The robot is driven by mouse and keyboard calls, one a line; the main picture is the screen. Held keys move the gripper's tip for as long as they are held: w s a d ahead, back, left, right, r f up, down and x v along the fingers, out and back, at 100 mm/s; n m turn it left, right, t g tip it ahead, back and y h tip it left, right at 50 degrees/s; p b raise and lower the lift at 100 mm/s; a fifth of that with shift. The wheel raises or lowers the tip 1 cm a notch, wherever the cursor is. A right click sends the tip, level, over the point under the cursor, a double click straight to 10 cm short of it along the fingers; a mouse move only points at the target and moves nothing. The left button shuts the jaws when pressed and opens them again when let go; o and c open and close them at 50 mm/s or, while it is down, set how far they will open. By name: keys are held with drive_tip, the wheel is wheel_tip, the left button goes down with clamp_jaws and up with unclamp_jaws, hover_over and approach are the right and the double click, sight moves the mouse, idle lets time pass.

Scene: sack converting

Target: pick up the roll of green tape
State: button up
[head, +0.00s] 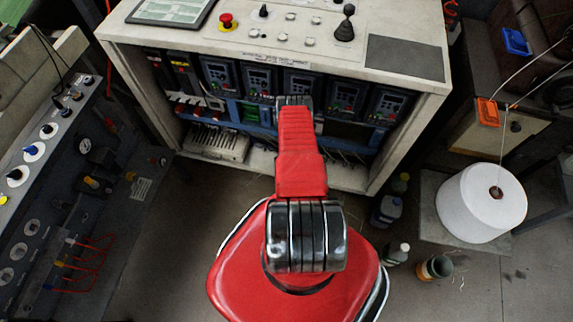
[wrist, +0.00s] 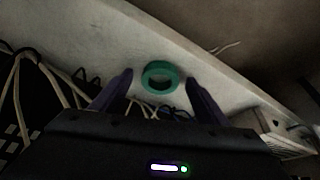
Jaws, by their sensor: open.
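The roll of green tape (wrist: 160,64) shows in the wrist view as a green ring on a pale, worn surface. It lies ahead of my gripper (wrist: 160,88), about midway between the two dark fingers and near the level of their tips. My gripper is open, with nothing held between the fingers. How far the roll is from the fingers in depth is hard to tell. In the head view my red arm reaches into the open cabinet (head: 140,80) and hides its own gripper. The roll cannot be made out there.
Loose pale cables (wrist: 62,88) hang left of the fingers in the wrist view. A grey ribbed unit (wrist: 278,140) stands at right. In the head view drive units (head: 221,77) line the cabinet, and a white thread cone (head: 480,203) and bottles (head: 396,253) stand to the right.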

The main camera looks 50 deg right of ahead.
drive_tip(key=shift+c, duration=0.4)
drive_tip(key=c, duration=1)
drive_tip(key=shift+r, duration=0.1)
drive_tip(key=shift+c, duration=0.2)
wheel_tip(320, 180, up, 10)
idle(0.5)
